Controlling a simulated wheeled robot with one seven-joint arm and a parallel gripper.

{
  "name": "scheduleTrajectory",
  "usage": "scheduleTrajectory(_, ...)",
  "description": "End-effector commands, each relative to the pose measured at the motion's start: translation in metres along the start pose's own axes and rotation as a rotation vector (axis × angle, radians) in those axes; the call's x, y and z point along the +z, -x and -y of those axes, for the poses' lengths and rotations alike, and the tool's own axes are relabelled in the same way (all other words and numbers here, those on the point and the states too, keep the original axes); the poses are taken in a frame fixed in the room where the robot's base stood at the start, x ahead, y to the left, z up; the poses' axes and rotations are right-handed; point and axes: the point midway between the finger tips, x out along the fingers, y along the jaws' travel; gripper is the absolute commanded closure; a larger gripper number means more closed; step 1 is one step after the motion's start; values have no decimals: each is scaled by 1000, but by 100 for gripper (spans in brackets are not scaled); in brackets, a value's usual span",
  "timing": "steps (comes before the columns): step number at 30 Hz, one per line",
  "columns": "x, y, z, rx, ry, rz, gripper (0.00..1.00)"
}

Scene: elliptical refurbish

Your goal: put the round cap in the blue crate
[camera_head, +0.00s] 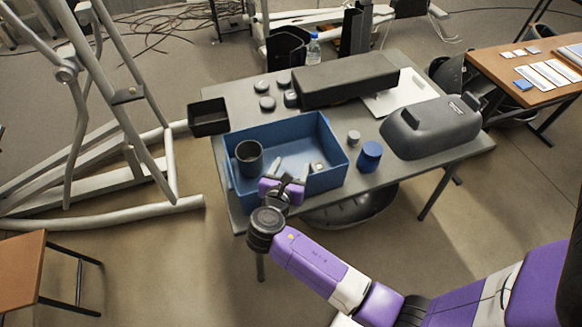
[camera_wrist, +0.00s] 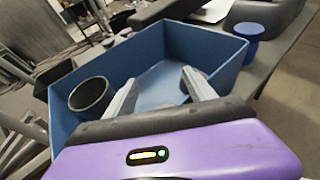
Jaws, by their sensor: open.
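The blue crate (camera_head: 334,150) stands at the table's front left; its walls also show in the wrist view (camera_wrist: 225,50). My gripper (camera_head: 290,168) is open, over the crate's front part, its fingers pointing into the crate. Several dark round caps (camera_head: 267,103) sit on the table behind the crate.
A dark cup (camera_head: 249,158) stands in the crate's left side. On the grey table (camera_head: 425,160) are a small grey cylinder (camera_head: 353,138), a blue lidded jar (camera_head: 370,155), a grey cover (camera_head: 435,125) and a long dark box (camera_head: 345,80). A black bin (camera_head: 208,118) is at the left edge.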

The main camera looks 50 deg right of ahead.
Motion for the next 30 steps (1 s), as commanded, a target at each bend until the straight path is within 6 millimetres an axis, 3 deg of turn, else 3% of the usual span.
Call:
scheduleTrajectory(1, -14, -2, 8, -13, 6, -25, 31)
scheduleTrajectory(5, -5, 1, 8, -14, 5, -25, 31)
scheduleTrajectory(21, 4, 105, 2, -3, 6, -16, 31)
scheduleTrajectory(30, 5, 124, 2, -5, 5, -15, 31)
